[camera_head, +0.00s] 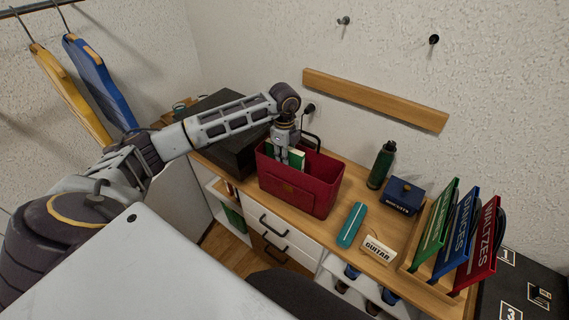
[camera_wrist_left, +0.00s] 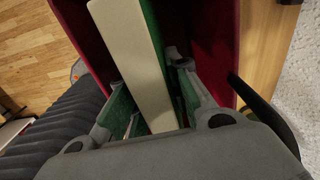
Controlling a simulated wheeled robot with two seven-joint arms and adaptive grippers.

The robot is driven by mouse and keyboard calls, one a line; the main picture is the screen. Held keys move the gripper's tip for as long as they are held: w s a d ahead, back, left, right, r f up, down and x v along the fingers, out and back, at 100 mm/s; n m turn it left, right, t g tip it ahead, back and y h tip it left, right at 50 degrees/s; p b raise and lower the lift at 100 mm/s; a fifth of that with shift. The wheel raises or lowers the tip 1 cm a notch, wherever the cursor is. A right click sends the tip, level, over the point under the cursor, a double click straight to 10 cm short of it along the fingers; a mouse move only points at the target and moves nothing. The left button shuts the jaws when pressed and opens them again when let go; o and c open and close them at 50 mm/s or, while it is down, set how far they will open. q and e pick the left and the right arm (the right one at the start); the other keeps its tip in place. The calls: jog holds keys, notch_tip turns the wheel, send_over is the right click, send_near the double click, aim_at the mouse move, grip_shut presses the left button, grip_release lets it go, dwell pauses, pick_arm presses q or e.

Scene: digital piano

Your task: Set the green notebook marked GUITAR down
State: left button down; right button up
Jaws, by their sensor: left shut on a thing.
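My left gripper (camera_head: 286,157) reaches down into the red bin (camera_head: 308,194) on the wooden top. It is shut on the green notebook (camera_head: 298,159), which stands on edge inside the bin, mostly hidden by the bin's front wall and the fingers. In the left wrist view the notebook's cream page edge (camera_wrist_left: 132,55) and green cover lie between the two fingers (camera_wrist_left: 152,92), with red bin walls on both sides. I cannot read any marking on the notebook, nor tell whether it touches the bin's floor. A white sign reading GUITAR (camera_head: 378,249) stands on the wooden top. My right gripper is out of view.
A teal case (camera_head: 351,225) lies right of the bin. Behind are a dark green bottle (camera_head: 381,166) and a blue box (camera_head: 404,196). A rack at right holds green, blue DANCES (camera_head: 458,233) and red WALTZES (camera_head: 482,245) dividers. A black box (camera_head: 226,150) stands left of the bin.

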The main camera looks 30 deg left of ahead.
pick_arm(q)
notch_tip(320, 180, down, 4)
jog(key=shift+r+p, duration=0.25)
jog(key=shift+p, duration=0.05)
jog(key=shift+f, duration=0.15)
jog(key=c, duration=1.6)
grip_release()
jog(key=shift+r+b, duration=1.1)
jog(key=shift+r, duration=5.05)
